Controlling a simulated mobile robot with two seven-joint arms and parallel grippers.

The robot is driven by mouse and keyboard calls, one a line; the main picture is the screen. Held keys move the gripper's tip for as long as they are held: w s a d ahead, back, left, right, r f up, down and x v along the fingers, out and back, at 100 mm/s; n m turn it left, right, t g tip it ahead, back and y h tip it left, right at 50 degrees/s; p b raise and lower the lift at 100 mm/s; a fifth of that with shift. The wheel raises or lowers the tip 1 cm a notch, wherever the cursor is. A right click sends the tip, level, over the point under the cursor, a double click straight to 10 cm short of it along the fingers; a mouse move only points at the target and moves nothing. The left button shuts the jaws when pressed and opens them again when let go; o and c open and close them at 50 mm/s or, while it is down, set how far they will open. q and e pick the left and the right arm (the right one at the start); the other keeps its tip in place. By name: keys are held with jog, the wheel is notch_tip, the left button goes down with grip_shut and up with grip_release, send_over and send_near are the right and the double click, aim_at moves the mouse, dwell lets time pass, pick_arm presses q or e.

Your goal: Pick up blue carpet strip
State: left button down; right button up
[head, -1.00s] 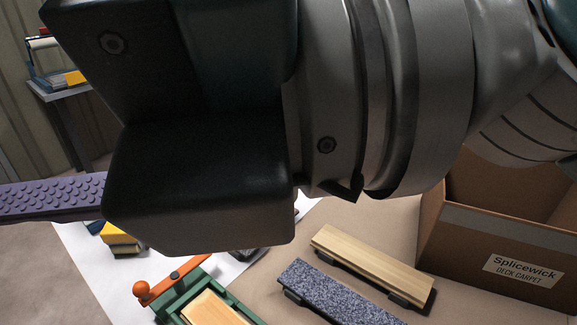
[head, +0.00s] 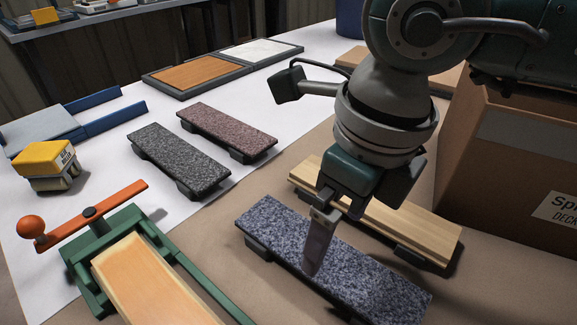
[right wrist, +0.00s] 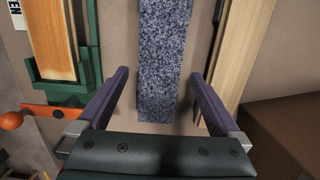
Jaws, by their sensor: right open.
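The blue carpet strip (head: 345,265), speckled blue-grey, lies raised on dark supports at the front centre of the head view. In the right wrist view the blue carpet strip (right wrist: 163,50) runs lengthwise between my fingers. My right gripper (head: 316,262) is over the strip's middle, pointing down. In the right wrist view my right gripper (right wrist: 158,76) is open, one purple finger on each side of the strip, with nothing held. Whether the fingers reach down to strip level is unclear. My left gripper is not in view.
A pale wood strip (head: 375,212) lies close beside it, to the right. A green clamp frame (head: 130,222) with an orange lever stands left. Dark grey (head: 178,157) and reddish (head: 228,130) strips lie behind. A cardboard box (head: 500,175) stands at right.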

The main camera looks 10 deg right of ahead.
aim_at(326, 257)
jog(key=f, duration=0.4)
jog(key=shift+w+a+f+b, duration=0.25)
jog(key=shift+w+f+b, duration=0.1)
jog(key=shift+w+b, duration=0.05)
jog(key=c, duration=1.1)
